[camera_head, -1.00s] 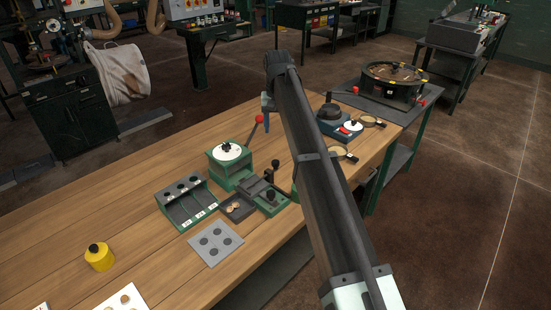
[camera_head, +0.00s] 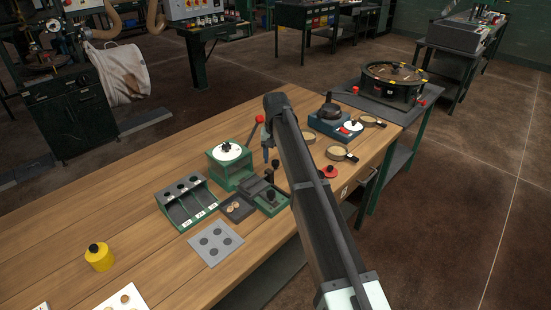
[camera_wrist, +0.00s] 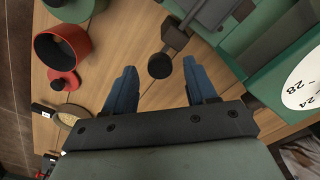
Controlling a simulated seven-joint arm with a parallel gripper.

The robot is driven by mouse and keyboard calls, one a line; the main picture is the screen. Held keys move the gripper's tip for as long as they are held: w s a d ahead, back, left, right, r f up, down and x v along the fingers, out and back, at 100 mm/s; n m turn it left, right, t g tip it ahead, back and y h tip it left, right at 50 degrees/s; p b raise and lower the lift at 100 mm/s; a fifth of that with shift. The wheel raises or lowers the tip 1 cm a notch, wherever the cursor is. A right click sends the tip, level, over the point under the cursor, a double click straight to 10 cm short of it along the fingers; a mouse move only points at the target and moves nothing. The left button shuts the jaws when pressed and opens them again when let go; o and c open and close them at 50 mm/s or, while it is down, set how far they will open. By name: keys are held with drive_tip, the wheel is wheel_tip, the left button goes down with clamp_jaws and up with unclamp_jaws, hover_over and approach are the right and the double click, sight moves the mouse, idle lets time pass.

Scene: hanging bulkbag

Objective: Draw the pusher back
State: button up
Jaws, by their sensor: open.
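A green fixture (camera_head: 266,203) with a grey slide stands on the bench, and the pusher appears to be part of it. Two black knobs show on it, an upper one (camera_head: 275,163) and a lower one (camera_head: 271,195). In the wrist view a round black knob (camera_wrist: 160,66) on a short dark stem joins a grey block at the top. My gripper (camera_head: 267,145) is above the fixture's far end. Its blue fingers are open and empty in the wrist view (camera_wrist: 160,75). The knob appears between the fingertips, apart from both; its depth is unclear.
A green box with a white dial (camera_head: 228,151) and red-tipped lever (camera_head: 259,119) stands close left. A green sorting tray (camera_head: 188,202), small dark tray (camera_head: 237,208) and grey plate (camera_head: 215,242) lie nearby. A red cup (camera_wrist: 62,50) is left in the wrist view.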

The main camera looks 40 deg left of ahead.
drive_tip(key=shift+f, duration=0.5)
drive_tip(key=shift+c, duration=0.4)
clamp_jaws()
